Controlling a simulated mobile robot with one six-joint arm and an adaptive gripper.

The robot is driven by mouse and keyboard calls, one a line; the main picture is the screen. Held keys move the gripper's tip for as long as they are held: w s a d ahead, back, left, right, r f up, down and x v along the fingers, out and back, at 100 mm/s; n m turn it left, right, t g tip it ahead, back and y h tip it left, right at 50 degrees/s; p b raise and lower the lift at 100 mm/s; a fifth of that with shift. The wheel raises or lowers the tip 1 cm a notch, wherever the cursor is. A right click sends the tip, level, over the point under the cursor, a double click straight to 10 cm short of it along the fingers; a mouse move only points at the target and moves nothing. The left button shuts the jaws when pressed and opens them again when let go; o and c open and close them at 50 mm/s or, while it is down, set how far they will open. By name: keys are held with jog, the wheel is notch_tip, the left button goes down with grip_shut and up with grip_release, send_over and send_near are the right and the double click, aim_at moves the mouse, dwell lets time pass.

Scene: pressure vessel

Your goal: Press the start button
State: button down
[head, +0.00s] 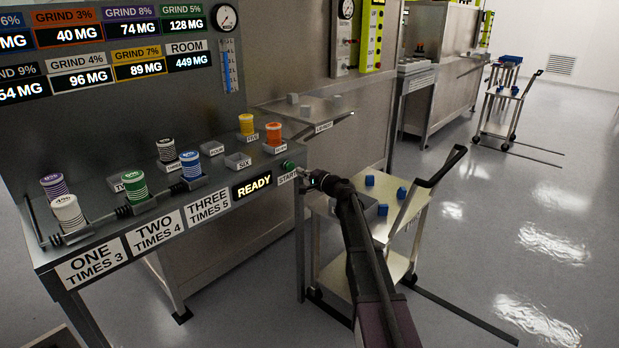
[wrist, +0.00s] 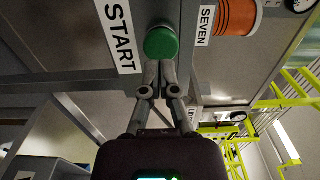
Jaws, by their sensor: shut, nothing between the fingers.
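The green start button (head: 288,165) is on the front right corner of the grey bench, beside the START label (head: 287,178). It shows as a round green cap in the wrist view (wrist: 161,43), with the START label (wrist: 119,35) to its left. My gripper (head: 305,178) is just right of the button in the head view. In the wrist view my gripper (wrist: 158,68) is shut and empty, its fingertips at the lower edge of the button. I cannot tell whether they touch it. A READY display (head: 252,187) glows left of the START label.
Striped spools stand on the bench, including an orange one (head: 273,134) near the button, also in the wrist view (wrist: 238,15). A cart (head: 405,235) with blue blocks stands close to my arm at right. Open floor (head: 500,200) lies further right.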

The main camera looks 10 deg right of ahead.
aim_at(291, 167)
jog(key=shift+x, duration=1.3)
jog(key=shift+x, duration=0.9)
jog(key=shift+a+r, duration=0.1)
jog(key=shift+s, duration=0.1)
jog(key=v, duration=1.4)
jog(key=shift+d, duration=0.25)
jog(key=shift+s, duration=0.1)
